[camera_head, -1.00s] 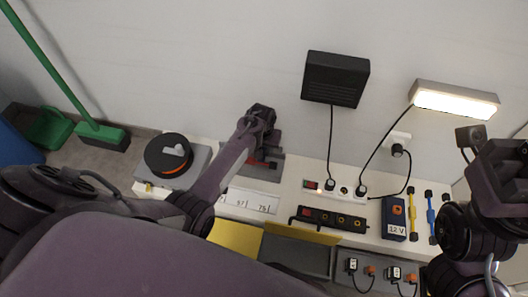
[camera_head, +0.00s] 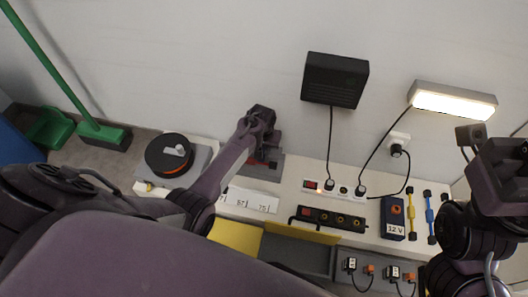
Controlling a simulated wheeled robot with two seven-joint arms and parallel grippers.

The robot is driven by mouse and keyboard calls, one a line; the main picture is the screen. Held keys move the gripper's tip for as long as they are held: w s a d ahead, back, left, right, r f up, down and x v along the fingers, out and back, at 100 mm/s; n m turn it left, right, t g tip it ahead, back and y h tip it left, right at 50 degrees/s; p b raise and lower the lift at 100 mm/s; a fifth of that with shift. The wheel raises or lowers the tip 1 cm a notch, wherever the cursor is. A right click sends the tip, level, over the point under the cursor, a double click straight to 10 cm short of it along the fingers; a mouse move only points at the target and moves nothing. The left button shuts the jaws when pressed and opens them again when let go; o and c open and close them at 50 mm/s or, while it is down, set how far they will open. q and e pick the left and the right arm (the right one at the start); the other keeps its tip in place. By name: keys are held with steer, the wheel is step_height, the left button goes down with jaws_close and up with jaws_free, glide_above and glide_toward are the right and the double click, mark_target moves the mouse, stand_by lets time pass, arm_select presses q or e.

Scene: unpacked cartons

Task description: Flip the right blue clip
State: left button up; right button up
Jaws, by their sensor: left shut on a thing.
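A narrow blue piece (camera_head: 430,215) with dark ends stands upright on the right of the bench, beside a similar yellow piece (camera_head: 411,215). It may be the blue clip; no other clip can be made out clearly. My left gripper (camera_head: 267,150) is at the dark fixture with red parts (camera_head: 265,173) at the back of the bench, far left of the blue piece. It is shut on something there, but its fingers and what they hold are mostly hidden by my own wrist. My right arm is at the right edge; its fingertips cannot be made out.
A dark blue 12 V box (camera_head: 393,218) stands left of the yellow piece. Power strips, plugs and cables (camera_head: 333,218) fill the middle. A black-and-orange round device (camera_head: 169,154) is at the left. A lamp (camera_head: 452,101) and black panel (camera_head: 335,80) are on the wall.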

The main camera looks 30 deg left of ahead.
arm_select(q)
steer(key=shift+s, duration=0.15)
steer(key=shift+s+d+f+p, duration=0.2)
steer(key=shift+s+f+p, duration=0.25)
steer(key=shift+s, duration=0.2)
steer(key=shift+s+d+f+p, duration=0.15)
steer(key=shift+s+f+p, duration=0.2)
steer(key=shift+s, duration=0.25)
steer(key=shift+f, duration=0.1)
steer(key=shift+s+d+f, duration=0.15)
steer(key=shift+s+f, duration=0.35)
steer(key=shift+f, duration=0.25)
steer(key=shift+s+d+f, duration=0.1)
steer(key=shift+s+f, duration=0.35)
steer(key=shift+f, duration=0.3)
steer(key=o, duration=0.5)
steer(key=shift+o, duration=0.5)
steer(key=shift+w+r, duration=0.1)
steer(key=shift+w, duration=0.05)
